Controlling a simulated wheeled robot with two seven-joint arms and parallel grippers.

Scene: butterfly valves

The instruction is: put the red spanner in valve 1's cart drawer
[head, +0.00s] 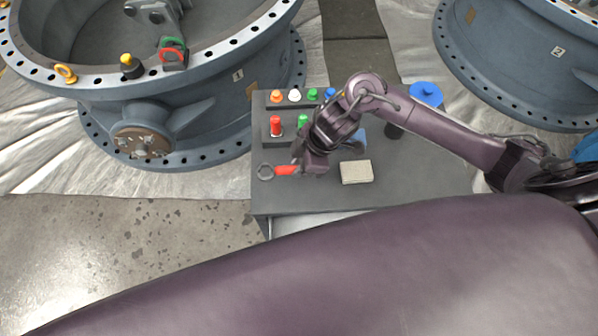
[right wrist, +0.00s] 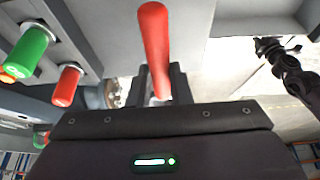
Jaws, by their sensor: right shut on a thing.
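The red spanner has a red handle (head: 285,170) and a dark ring end (head: 266,172) pointing left, over the left front of the grey cart's top (head: 300,200). My right gripper (head: 303,164) is shut on its handle; the handle also shows between the fingers in the right wrist view (right wrist: 155,40). I cannot tell whether the spanner touches the top. Valve 1 (head: 215,110), marked 1, stands behind and left of the cart. A pale strip (head: 330,218) shows under the cart's front edge; my body hides the rest, so the drawer's state is unclear. A dark jointed arm, apparently my left (right wrist: 280,55), shows in the right wrist view.
A rack with coloured pegs (head: 295,97) and a red cylinder (head: 275,125) stands behind the gripper. A beige block (head: 356,172) lies right of it. A blue-topped object (head: 426,94) stands at the back right. Valve 2 (head: 520,65) is further right. Open floor (head: 120,240) lies left.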

